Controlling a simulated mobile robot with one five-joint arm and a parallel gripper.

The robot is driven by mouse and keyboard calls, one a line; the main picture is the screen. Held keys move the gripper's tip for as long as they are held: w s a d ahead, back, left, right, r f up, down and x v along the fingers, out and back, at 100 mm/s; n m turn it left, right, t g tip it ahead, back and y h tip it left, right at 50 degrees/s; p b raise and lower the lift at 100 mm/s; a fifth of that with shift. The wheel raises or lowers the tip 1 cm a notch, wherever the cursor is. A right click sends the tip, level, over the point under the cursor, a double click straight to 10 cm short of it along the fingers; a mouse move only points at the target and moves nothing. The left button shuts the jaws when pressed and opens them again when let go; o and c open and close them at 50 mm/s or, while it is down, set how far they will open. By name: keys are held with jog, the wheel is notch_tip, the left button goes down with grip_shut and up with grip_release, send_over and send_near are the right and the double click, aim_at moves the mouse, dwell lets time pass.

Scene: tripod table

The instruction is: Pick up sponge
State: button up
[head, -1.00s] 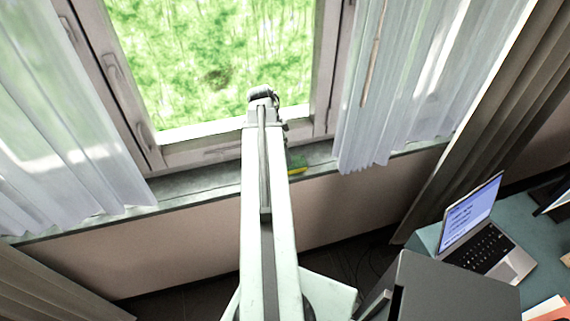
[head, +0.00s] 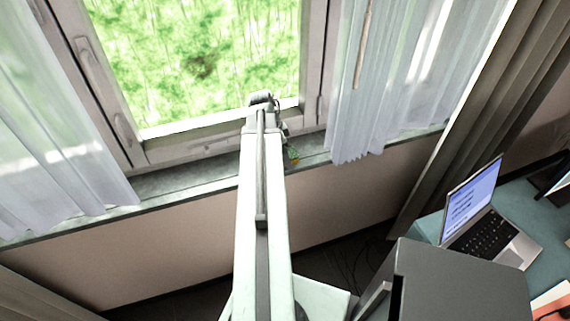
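A small green sponge (head: 293,154) with a yellow-orange lower edge shows just right of my arm, at the window sill. It looks narrow and tilted, and part of it is hidden. My gripper (head: 286,138) is at the far end of my arm, right beside the sponge. The arm's end link covers most of it, and its fingers are too small and dark to make out. I cannot tell whether they are closed on the sponge, or whether the sponge touches the sill.
The grey window sill (head: 190,179) runs below the window (head: 200,60). White curtains hang left (head: 60,120) and right (head: 385,80) of it, the right one close to the sponge. A laptop (head: 480,220) stands on a teal desk (head: 545,225) at the right.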

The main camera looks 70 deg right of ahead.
jog(key=shift+f, duration=0.1)
jog(key=c, duration=1.6)
jog(key=shift+o, duration=0.2)
notch_tip(320, 180, up, 10)
jog(key=p, duration=1)
